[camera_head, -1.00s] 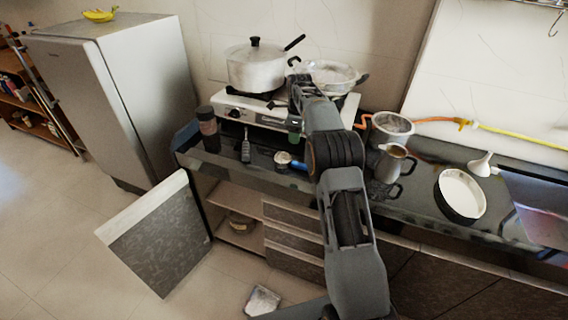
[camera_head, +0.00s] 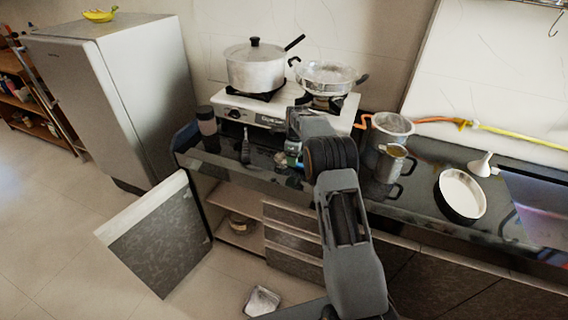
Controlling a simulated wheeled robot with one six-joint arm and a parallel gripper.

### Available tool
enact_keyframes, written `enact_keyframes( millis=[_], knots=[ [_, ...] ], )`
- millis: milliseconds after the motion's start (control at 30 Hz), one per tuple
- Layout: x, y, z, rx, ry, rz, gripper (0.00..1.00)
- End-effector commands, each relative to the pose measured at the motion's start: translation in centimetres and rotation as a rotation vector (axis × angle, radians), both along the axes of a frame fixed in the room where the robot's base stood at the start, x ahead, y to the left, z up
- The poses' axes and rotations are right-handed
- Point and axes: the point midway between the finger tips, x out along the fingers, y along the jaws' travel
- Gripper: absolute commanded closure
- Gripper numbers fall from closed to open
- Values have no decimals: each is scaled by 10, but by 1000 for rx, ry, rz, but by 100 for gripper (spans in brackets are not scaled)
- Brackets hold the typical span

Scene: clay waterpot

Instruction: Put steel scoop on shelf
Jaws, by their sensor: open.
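A small round metal thing (camera_head: 281,160) on the dark counter looks like the steel scoop, though it is too small to be sure. My gripper (camera_head: 291,162) is low over the counter, close beside it or over it, and open. The blue handle seen earlier is now mostly hidden by my gripper and arm. Whether the fingers touch it cannot be told. The open shelf (camera_head: 224,196) is in the cabinet below the counter, with a round container (camera_head: 240,222) on its lower board.
A dark-lidded jar (camera_head: 208,128) and a dark utensil (camera_head: 245,148) stand left of my gripper. The stove (camera_head: 250,112) with two pans is behind. A mug (camera_head: 391,163) and pot (camera_head: 388,132) are to the right. The open cabinet door (camera_head: 160,238) juts out at left.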

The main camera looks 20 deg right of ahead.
Motion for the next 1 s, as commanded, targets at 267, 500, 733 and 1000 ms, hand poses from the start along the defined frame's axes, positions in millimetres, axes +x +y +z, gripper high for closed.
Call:
enact_keyframes(
  millis=[267, 500, 733, 1000],
  knots=[
    [0, 1, -30, 1, 1, 0, 47],
    [0, 1, -33, 0, 0, 0, 47],
    [0, 1, -33, 0, 0, 0, 64],
    [0, 1, -33, 0, 0, 0, 90]
  ],
)
